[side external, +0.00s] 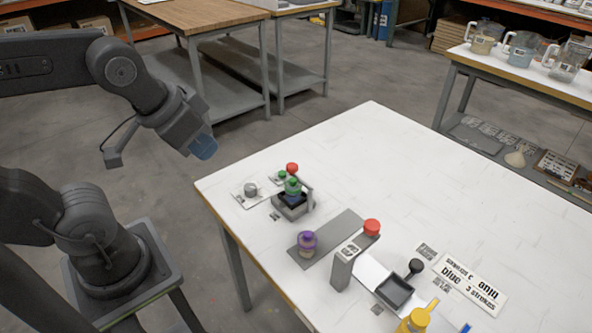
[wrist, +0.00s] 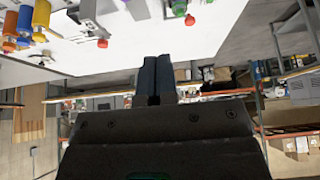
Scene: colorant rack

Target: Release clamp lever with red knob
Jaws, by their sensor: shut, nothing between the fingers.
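My gripper (side external: 203,148) is shut and empty in the air beyond the table's left corner, well apart from everything on the table. Its closed fingers also show in the wrist view (wrist: 157,78). A small red knob (side external: 292,168) stands at the back of the small station by the table's left corner, beside a green knob (side external: 282,174). A second, larger red knob (side external: 371,227) sits by the grey upright block (side external: 347,262). I cannot tell which one belongs to the clamp lever. Two red knobs show in the wrist view, one at left (wrist: 102,43) and one near top centre (wrist: 190,20).
A green-capped bottle (side external: 293,187) stands in a dark holder (side external: 291,206). A black-knobbed lever (side external: 416,266), a yellow bottle (side external: 414,321) and a printed sign (side external: 470,283) are nearer the front. The table's far right is clear.

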